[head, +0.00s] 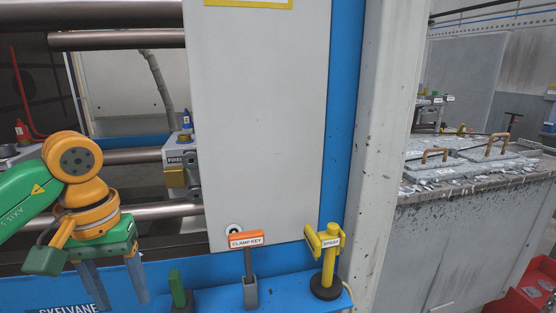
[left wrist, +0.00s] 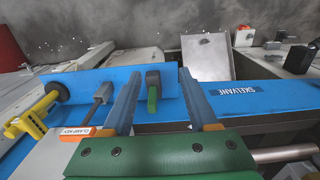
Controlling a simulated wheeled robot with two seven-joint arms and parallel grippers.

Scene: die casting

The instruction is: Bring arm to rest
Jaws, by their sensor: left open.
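My left gripper (head: 118,287) hangs at the lower left of the head view, fingers pointing down, in front of the blue machine ledge (head: 215,301). Its two blue-grey fingers are spread with nothing held between them; they also show in the left wrist view (left wrist: 160,78). A green-handled tool (head: 178,290) stands on the ledge to the right of the fingers. In the left wrist view this tool (left wrist: 153,92) appears between and beyond the fingers. My right gripper is not in view.
An orange-topped clamp key (head: 246,240) and a yellow spray handle (head: 328,255) stand on the ledge further right. A grey door panel (head: 262,120) rises behind. Machine tie bars (head: 160,210) run behind my left arm. A grey bench (head: 470,180) with lidded plates is at right.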

